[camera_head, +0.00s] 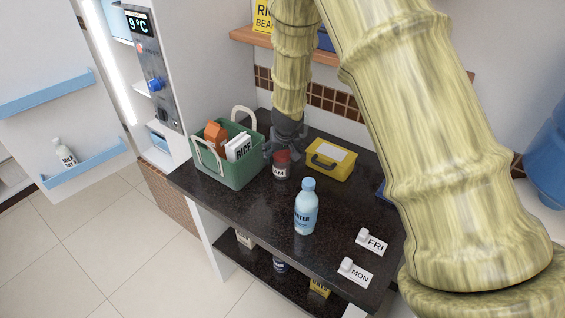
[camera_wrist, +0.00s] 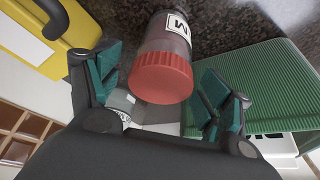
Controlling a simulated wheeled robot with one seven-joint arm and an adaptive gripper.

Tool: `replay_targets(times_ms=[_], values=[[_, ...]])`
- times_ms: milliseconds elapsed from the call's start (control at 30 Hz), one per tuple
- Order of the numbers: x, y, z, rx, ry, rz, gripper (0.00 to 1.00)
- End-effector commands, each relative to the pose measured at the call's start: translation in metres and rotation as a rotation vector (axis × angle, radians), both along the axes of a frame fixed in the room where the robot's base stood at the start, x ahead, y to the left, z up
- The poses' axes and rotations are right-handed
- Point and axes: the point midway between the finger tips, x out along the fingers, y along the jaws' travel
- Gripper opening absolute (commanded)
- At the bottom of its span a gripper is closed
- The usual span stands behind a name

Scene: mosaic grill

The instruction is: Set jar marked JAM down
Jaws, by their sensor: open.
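The jar marked JAM (camera_head: 281,168) has a red lid and a white label. It stands on the dark speckled counter (camera_head: 265,198), between the green basket and the yellow box. My gripper (camera_head: 282,145) is just above and behind it. In the wrist view the jar's red lid (camera_wrist: 162,77) lies between the two teal-padded fingers of my gripper (camera_wrist: 158,85). The fingers are spread, with visible gaps to the jar on both sides.
A green basket (camera_head: 221,168) with a RICE pack is close at left. A yellow box (camera_head: 329,172) is close at right. A blue WATER bottle (camera_head: 306,212) stands in front. FRI (camera_head: 372,242) and MON (camera_head: 356,271) markers lie nearer the right. The front-left counter is clear.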

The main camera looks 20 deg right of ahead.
Motion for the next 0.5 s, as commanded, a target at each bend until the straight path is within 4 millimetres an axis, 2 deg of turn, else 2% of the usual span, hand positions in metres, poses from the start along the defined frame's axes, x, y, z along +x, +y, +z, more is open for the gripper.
replay_targets(times_ms=[233, 267, 500], values=[[0.0004, -0.0004, -0.0008, 0.000, 0.000, -0.001, 0.79], [0.0003, -0.0003, -0.0008, 0.000, 0.000, -0.001, 0.75], [0.0001, -0.0006, -0.0008, 0.000, 0.000, -0.001, 0.32]])
